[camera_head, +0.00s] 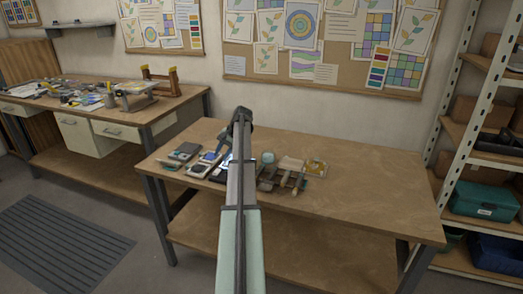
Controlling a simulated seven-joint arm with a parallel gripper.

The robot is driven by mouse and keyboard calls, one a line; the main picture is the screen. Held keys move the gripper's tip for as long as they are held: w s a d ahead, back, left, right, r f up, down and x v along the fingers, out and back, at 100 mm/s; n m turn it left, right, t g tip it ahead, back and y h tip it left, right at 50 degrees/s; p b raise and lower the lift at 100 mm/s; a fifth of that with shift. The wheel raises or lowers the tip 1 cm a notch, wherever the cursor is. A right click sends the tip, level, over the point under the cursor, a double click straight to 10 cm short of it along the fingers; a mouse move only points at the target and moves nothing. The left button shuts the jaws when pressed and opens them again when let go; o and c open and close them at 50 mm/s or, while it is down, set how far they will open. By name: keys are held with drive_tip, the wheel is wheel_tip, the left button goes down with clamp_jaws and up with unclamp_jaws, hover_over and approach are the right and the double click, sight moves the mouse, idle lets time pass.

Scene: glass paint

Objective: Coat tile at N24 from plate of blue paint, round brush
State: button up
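My arm reaches from the bottom middle up over the worktable (360,207), bends at a dark joint and slopes down left. My gripper (211,157) seems to be at its low end, above the small items; its fingers are too small to read. A blue patch shows beside it, but I cannot tell whether it is paint or a tile. A pale round dish (268,157) and a yellowish piece (316,167) lie right of the arm. A thin light-handled tool (299,184), possibly a brush, lies near them. The tile at N24 cannot be made out; my arm hides part of the items.
Small dark and pale flat items (185,151) lie at the table's left. The table's right half is bare. A cluttered bench (160,105) stands at the left, and a shelf rack with a teal toolbox (484,203) at the right. A pinboard hangs behind.

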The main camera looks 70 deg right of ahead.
sight(260, 169)
drive_tip(key=s+d+g, duration=0.1)
drive_tip(key=s+d, duration=0.1)
drive_tip(key=s, duration=0.3)
drive_tip(key=s+d+g, duration=0.2)
drive_tip(key=s+d, duration=0.1)
drive_tip(key=s, duration=0.2)
drive_tip(key=s+d+r+g+y, duration=0.1)
drive_tip(key=s+d+g, duration=0.1)
drive_tip(key=s, duration=0.3)
drive_tip(key=shift+s+d+m, duration=0.25)
drive_tip(key=shift+d+m, duration=0.05)
drive_tip(key=shift+m, duration=0.1)
drive_tip(key=shift+x, duration=4.15)
drive_tip(key=shift+d, duration=0.15)
drive_tip(key=shift+c, duration=0.3)
clamp_jaws()
drive_tip(key=shift+r, duration=0.15)
drive_tip(key=shift+r, duration=3.35)
